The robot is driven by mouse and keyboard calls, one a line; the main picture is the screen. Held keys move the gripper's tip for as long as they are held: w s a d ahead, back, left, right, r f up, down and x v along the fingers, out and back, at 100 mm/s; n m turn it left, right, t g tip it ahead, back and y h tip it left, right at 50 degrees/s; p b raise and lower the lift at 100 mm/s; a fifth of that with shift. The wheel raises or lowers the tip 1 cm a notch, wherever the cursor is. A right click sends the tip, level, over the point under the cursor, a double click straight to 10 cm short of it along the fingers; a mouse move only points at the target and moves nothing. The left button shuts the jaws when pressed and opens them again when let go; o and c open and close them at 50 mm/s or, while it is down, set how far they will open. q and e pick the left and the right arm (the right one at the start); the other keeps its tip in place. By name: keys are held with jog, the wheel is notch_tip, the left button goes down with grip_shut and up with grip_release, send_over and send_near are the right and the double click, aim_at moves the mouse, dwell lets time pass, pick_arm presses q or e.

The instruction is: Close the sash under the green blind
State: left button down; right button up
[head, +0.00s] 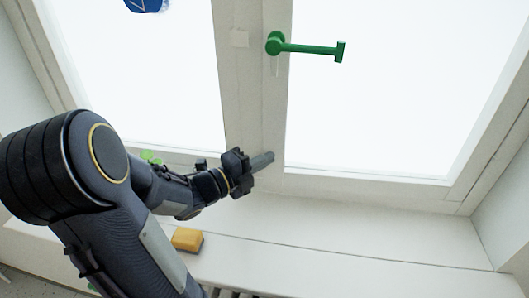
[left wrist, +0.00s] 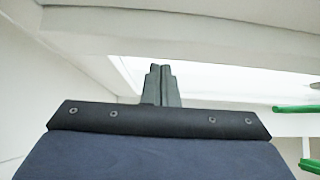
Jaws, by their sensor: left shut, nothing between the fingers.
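The window has a left sash (head: 225,90) and a right sash (head: 275,130), both with bright panes. A green handle (head: 310,48) is on the right sash's left stile, its lever pointing right. Green bars also show at the right edge of the left wrist view (left wrist: 295,109). My left gripper (head: 268,158) is shut and empty, in front of the lower part of the stiles where the sashes meet; I cannot tell if it touches. Its fingers are together in the left wrist view (left wrist: 162,70). No green blind is visible. I cannot tell surely whether either sash stands ajar.
A yellow-orange block (head: 187,239) lies on the white sill (head: 330,225) below my forearm. A small green thing (head: 150,156) is partly hidden behind my arm. A blue object (head: 146,5) shows at the top left. The sill on the right is clear.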

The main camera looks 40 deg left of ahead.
pick_arm(q)
jog(key=shift+w+a, duration=0.3)
jog(key=shift+w, duration=0.15)
pick_arm(e)
jog(key=shift+r, duration=0.25)
